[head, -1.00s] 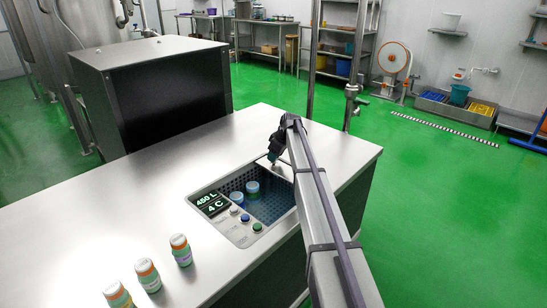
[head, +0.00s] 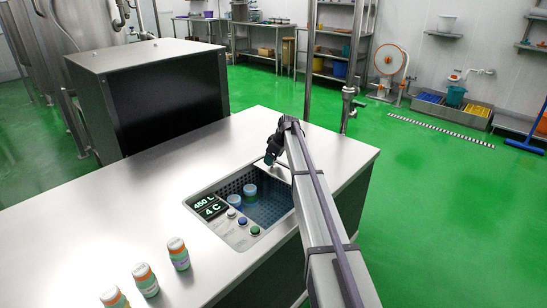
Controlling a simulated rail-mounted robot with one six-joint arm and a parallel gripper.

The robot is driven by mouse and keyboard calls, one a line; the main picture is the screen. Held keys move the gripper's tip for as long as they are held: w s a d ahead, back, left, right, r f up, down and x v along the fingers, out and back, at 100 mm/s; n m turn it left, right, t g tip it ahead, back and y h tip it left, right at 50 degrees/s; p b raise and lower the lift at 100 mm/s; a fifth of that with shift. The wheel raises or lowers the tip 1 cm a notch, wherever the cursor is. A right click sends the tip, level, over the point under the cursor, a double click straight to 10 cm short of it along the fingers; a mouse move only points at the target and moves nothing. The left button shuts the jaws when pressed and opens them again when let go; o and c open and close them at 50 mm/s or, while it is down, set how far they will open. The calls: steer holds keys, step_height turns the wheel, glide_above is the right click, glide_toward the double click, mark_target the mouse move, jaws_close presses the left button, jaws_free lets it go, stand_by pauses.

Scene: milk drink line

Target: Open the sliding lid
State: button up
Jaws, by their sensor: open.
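The sliding lid (head: 278,173) is a pale metal panel at the far right end of a rectangular opening in the steel counter. The opening is largely uncovered; my arm hides part of the lid. Inside the opening is a dark blue perforated basket (head: 268,206) with two blue-capped bottles, one (head: 250,192) behind the other (head: 235,202). My gripper (head: 269,160) is open at the lid's far left corner, pointing down. I cannot tell whether it touches the lid.
A control panel (head: 237,229) with a green display and several buttons borders the opening's near side. A dark-fronted steel box (head: 150,95) stands behind on the left. The middle counter is clear.

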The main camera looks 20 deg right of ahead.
steer(key=p+v, duration=0.9)
steer(key=v, duration=0.1)
steer(key=shift+s+r, duration=0.15)
steer(key=shift+r, duration=0.1)
steer(key=shift+d, duration=0.1)
steer(key=s+a+r+m+g+h+p, duration=0.1)
steer(key=s+a, duration=0.5)
steer(key=s, duration=0.8)
steer(key=s+a+r+m+g+h+p, duration=0.1)
steer(key=s+a+r+m+p, duration=0.3)
steer(key=s, duration=1.1)
steer(key=s+a+r+m+g+p, duration=0.1)
steer(key=s+a+p, duration=0.4)
steer(key=s+a, duration=0.5)
steer(key=s+r+m, duration=0.1)
steer(key=s+r, duration=0.1)
steer(key=s, duration=0.2)
steer(key=shift+s+m+h, duration=0.25)
steer(key=shift+m+h, duration=0.15)
